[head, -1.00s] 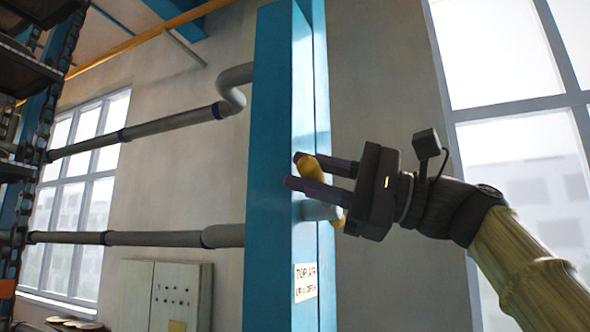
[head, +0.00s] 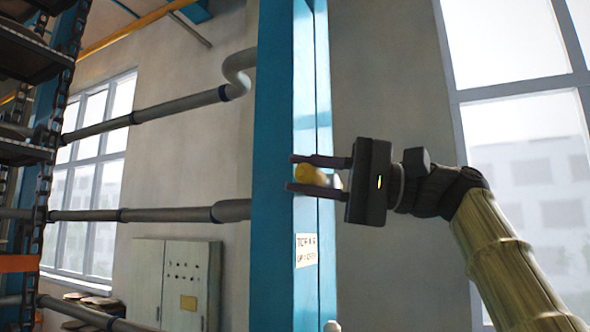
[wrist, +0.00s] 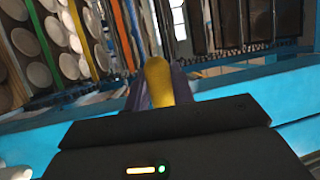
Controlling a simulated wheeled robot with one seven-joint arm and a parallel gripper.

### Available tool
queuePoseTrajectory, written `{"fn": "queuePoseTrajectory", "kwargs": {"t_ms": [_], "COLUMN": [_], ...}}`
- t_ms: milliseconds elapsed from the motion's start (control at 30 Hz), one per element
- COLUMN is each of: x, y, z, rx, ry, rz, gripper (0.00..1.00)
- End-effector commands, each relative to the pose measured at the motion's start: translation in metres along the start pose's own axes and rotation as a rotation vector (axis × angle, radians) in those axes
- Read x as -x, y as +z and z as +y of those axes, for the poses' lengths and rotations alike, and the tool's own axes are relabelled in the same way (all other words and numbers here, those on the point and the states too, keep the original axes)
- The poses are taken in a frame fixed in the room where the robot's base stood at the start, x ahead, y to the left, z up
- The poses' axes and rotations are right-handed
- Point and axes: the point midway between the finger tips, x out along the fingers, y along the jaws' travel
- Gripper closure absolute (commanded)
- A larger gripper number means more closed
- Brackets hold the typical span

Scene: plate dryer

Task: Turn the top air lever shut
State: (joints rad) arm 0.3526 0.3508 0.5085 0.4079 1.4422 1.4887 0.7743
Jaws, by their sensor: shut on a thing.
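The yellow top air lever (head: 303,174) is on the blue post (head: 276,120), above a small sign (head: 306,249) reading "TOP AIR" with smaller lettering under it. My gripper (head: 302,174) comes from the right, with one dark finger above and one below the lever. It is shut on the lever. In the wrist view the yellow lever (wrist: 158,82) stands between the two fingers (wrist: 158,90). The lever's inner end and its pivot are partly hidden by the fingers.
Grey pipes (head: 160,215) run left from the post. A grey cabinet (head: 175,285) stands below them, and a dark rack (head: 28,100) is at the far left. Windows (head: 520,140) are behind my arm. The wall beside the post is bare.

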Motion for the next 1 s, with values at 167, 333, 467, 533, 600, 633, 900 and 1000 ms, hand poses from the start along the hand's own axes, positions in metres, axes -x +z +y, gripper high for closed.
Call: {"fn": "queuePoseTrajectory", "kwargs": {"t_ms": [167, 333, 467, 533, 600, 633, 900, 1000], "x": [0.0039, 0.004, 0.0039, 0.0038, 0.0036, 0.0035, 0.0029, 0.0029], "y": [-0.0024, -0.0024, -0.0024, -0.0023, -0.0022, -0.0021, -0.0015, -0.0014], "z": [0.0021, 0.0025, 0.0027, 0.0027, 0.0025, 0.0024, 0.0015, 0.0013], "rx": [0.011, 0.013, 0.013, 0.012, 0.012, 0.012, 0.012, 0.013], "ry": [0.009, 0.01, 0.01, 0.01, 0.009, 0.009, 0.007, 0.007], "rz": [0.009, 0.009, 0.008, 0.008, 0.007, 0.007, 0.006, 0.005], "gripper": [1.0, 1.0, 1.0, 0.7, 0.56, 0.54, 0.54, 0.54]}}
